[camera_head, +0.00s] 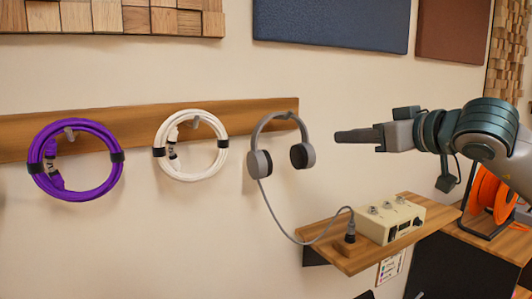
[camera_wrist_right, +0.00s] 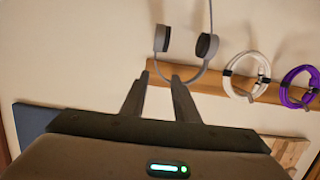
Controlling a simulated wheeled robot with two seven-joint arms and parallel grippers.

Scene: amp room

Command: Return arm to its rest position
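My right arm (camera_head: 480,130) comes in from the right in the head view, stretched out level in front of the wall. Its gripper (camera_head: 345,136) points left toward the grey headphones (camera_head: 260,163), which hang from a hook on the wooden rail. In the right wrist view, which is upside down, the two fingers (camera_wrist_right: 160,77) are apart with nothing between them. The headphones (camera_wrist_right: 205,46) show beyond the fingertips, apart from them as far as I can tell. My left gripper is not in view.
A wooden shelf (camera_head: 350,262) below the gripper carries a cream amplifier box (camera_head: 390,219), joined by cable to the headphones. Purple (camera_head: 75,193) and white (camera_head: 219,144) cable coils hang on the rail (camera_head: 22,130). An orange cable reel (camera_head: 490,195) stands below my right arm.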

